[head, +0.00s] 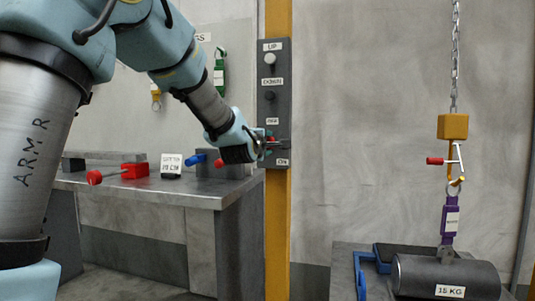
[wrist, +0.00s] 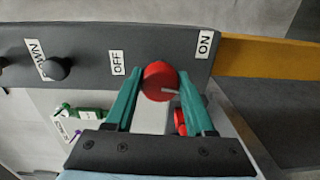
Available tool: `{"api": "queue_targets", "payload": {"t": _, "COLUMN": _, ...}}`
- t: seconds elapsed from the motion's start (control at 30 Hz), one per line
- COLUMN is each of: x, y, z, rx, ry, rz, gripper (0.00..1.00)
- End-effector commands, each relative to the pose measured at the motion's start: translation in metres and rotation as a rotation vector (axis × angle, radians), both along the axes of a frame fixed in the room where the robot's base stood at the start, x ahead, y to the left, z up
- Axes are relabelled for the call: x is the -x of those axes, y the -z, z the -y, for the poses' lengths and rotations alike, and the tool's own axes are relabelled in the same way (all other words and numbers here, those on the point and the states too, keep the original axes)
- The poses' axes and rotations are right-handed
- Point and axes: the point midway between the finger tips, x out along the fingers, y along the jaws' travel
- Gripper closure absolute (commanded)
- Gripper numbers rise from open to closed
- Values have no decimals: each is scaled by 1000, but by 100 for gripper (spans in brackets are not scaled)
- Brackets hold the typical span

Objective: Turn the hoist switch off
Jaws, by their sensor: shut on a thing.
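The grey control panel (head: 275,105) is mounted on a yellow post. The hoist switch is a red round knob (wrist: 159,80) between the OFF label (wrist: 117,63) and the ON label (wrist: 205,44) in the wrist view. A pale line on the knob points to the right, towards the ON side. My gripper (wrist: 161,77) is shut on the knob, with one green finger on either side. In the head view my gripper (head: 268,147) reaches the lower part of the panel and hides most of the knob.
A pale UP button (head: 269,59) and a dark DOWN button (head: 269,96) sit higher on the panel. The workbench (head: 160,190) with red and blue tools stands left. A hoist hook (head: 455,180) on a chain and a 15 KG cylinder (head: 447,275) are at right.

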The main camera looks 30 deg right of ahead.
Motion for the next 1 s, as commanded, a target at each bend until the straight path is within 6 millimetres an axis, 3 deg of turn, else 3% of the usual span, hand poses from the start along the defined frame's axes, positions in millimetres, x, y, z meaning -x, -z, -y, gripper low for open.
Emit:
{"api": "queue_targets", "payload": {"t": 0.4, "x": 0, "y": 2, "z": 0, "rx": 135, "ry": -1, "rz": -129, "gripper": 100}}
{"api": "queue_targets", "payload": {"t": 0.97, "x": 0, "y": 1, "z": 0, "rx": 154, "ry": -1, "rz": -147, "gripper": 100}}
{"api": "queue_targets", "payload": {"t": 1.0, "x": 0, "y": 1, "z": 0, "rx": 154, "ry": -1, "rz": -147, "gripper": 41}}
